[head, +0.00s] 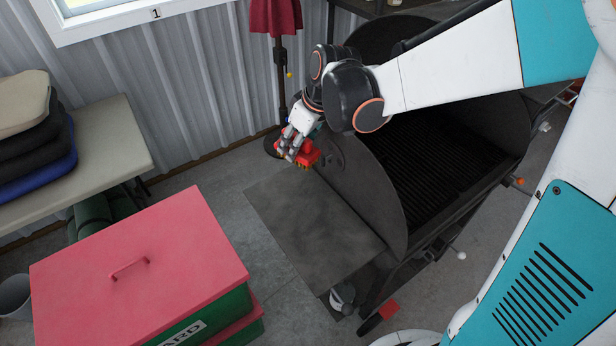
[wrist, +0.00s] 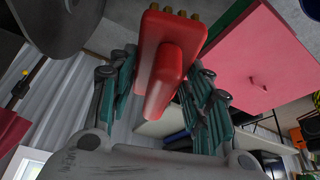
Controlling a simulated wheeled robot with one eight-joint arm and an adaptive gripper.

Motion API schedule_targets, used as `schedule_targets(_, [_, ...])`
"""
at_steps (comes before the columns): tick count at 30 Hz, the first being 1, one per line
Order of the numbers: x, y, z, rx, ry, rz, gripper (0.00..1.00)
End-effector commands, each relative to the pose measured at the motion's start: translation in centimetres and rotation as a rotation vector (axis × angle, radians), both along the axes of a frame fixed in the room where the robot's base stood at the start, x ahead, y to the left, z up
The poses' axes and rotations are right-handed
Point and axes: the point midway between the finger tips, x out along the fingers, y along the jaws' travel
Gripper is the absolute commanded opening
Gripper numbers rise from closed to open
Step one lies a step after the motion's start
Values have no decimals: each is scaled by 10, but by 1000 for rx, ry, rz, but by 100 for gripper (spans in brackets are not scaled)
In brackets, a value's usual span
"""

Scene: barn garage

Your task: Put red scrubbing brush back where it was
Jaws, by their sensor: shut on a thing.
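The red scrubbing brush (head: 308,153) is held in my gripper (head: 291,143), above the far end of the grill's grey side shelf (head: 318,228). In the wrist view the red brush (wrist: 168,60) sits between the fingers of my gripper (wrist: 160,90), with yellowish bristle tufts at the top of the picture. The fingers are shut on its red body. In the head view the fingers partly cover the brush, and a gap to the shelf is hard to judge.
The dark barrel grill (head: 440,160) stands open right of the shelf. A red-lidded green box (head: 140,265) is at the left front. A table (head: 110,150) with stacked cushions (head: 35,125) stands by the wall. A red parasol (head: 276,17) stands behind. The shelf top is bare.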

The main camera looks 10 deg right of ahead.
Motion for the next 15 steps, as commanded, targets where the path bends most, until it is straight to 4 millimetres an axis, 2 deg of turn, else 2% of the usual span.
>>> schedule_targets(2, [-5,8,12,4,-3,50,23])
schedule_targets(5, [-6,13,11,5,-6,81,23])
schedule_targets(8, [-6,13,-5,4,-8,87,23])
schedule_targets(15, [-5,13,-66,4,-7,84,23])
